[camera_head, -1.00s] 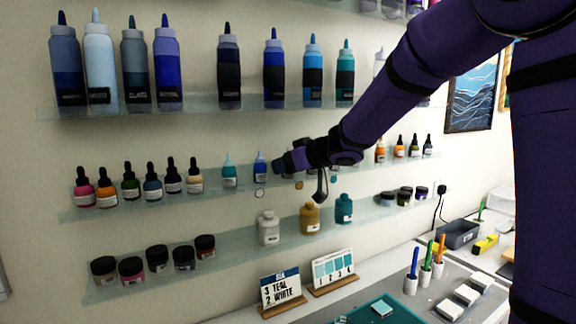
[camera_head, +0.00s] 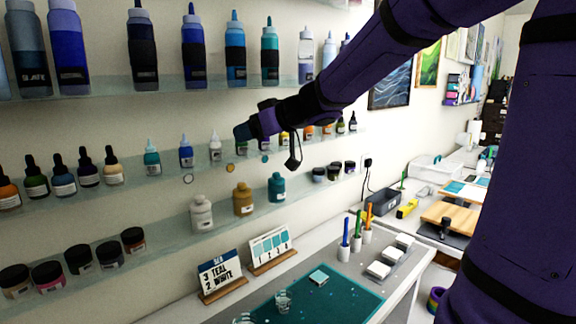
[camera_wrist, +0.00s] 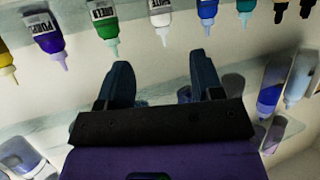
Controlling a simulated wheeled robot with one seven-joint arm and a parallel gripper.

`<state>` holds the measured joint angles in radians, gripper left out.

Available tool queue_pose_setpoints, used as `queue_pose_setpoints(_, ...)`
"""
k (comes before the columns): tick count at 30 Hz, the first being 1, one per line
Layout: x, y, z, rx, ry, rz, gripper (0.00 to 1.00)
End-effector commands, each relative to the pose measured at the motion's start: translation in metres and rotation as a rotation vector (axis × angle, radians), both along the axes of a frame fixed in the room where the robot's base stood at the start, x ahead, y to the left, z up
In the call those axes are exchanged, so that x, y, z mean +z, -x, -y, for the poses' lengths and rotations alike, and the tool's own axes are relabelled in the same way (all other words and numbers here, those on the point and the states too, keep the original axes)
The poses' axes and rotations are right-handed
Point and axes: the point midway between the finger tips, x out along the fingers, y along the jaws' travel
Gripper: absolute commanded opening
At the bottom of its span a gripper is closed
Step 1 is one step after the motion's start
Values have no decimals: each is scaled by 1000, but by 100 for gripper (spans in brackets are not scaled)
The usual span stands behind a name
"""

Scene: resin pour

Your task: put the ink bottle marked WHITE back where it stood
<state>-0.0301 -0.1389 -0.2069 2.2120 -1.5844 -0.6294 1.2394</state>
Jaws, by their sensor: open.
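The ink bottle marked WHITE (camera_head: 215,147) stands upright on the middle shelf, just right of a blue dropper bottle (camera_head: 186,152). In the wrist view, which is upside down, the white bottle (camera_wrist: 161,18) shows at the top with its WHITE label, between a green bottle (camera_wrist: 105,20) and the blue one. My gripper (camera_head: 242,131) is in front of the shelf, right of the white bottle and apart from it. In the wrist view its two fingers (camera_wrist: 161,78) are spread and nothing is between them.
Green, purple and yellow bottles in the same row are partly hidden behind my gripper in the head view. A teal bottle (camera_head: 152,158) stands left of the blue one.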

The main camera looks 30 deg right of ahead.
Motion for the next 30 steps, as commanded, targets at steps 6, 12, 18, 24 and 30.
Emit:
queue_pose_setpoints(6,26,15,22,-201,41,97,60)
queue_pose_setpoints(12,33,72,60,-531,124,61,60)
queue_pose_setpoints(18,-2,159,69,-699,184,-205,60)
queue_pose_setpoints(24,-47,245,40,-638,197,-521,60)
queue_pose_setpoints(30,-68,289,14,-527,188,-681,60)
